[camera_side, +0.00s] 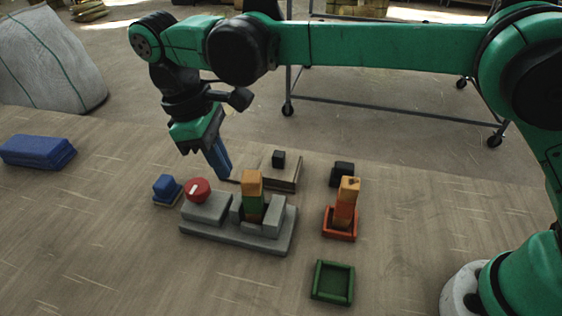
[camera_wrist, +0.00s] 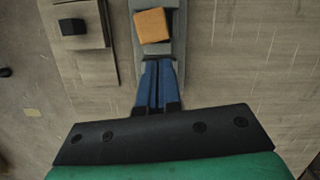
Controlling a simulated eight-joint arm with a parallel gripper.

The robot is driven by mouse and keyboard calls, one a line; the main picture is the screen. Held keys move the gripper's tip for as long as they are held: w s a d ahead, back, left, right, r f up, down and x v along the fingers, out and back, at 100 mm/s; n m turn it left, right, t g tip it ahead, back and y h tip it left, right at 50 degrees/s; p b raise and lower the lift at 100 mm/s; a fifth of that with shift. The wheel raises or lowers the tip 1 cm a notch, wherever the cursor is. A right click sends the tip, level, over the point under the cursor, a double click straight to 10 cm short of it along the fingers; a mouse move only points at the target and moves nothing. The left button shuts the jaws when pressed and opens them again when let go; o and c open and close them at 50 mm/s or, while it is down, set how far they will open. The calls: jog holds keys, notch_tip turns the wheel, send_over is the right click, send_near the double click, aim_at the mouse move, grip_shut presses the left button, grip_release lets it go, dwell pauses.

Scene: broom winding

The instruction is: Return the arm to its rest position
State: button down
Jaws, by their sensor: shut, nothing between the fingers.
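My gripper (camera_side: 222,172) has blue fingers that are shut and empty. In the side view it hangs above the table, behind the grey fixture (camera_side: 231,241) and left of the wooden board. In the wrist view its fingertips (camera_wrist: 159,62) lie together, pointing toward the orange block (camera_wrist: 153,25). That block, orange over green, stands upright in the grey fixture, between its grey jaws; the orange top also shows in the side view (camera_side: 252,180).
An orange tray (camera_side: 340,234) holds an upright stack of orange blocks. A green tray (camera_side: 317,284) looks empty. A wooden board (camera_side: 286,182) carries a black block (camera_side: 279,159). Another black block (camera_side: 342,172), a small blue block (camera_side: 166,187) and a blue stack (camera_side: 37,151) lie around.

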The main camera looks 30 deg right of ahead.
jog(key=d+r+m+t+y, duration=0.25)
jog(key=d+r+m, duration=0.35)
jog(key=d, duration=0.6)
jog(key=s+d+m+t, duration=0.1)
jog(key=s+d+t, duration=0.2)
jog(key=d, duration=0.3)
jog(key=shift+s+d+f+m+t, duration=0.35)
jog(key=shift+s+d+f+m, duration=0.05)
jog(key=shift+s, duration=0.1)
jog(key=c, duration=1.4)
grip_release()
jog(key=s+d+f+m+t, duration=0.1)
jog(key=s+d+f, duration=0.1)
jog(key=s+d+f+m+t, duration=0.1)
jog(key=d, duration=0.1)
jog(key=shift+s+d+f+m, duration=0.15)
jog(key=shift+s+f+m, duration=0.15)
jog(key=shift+s+f, duration=0.05)
jog(key=o, duration=0.4)
jog(key=shift+s+d+f, duration=0.1)
jog(key=shift+f, duration=0.05)
jog(key=shift+c, duration=0.2)
jog(key=o, duration=0.7)
jog(key=shift+t, duration=0.3)
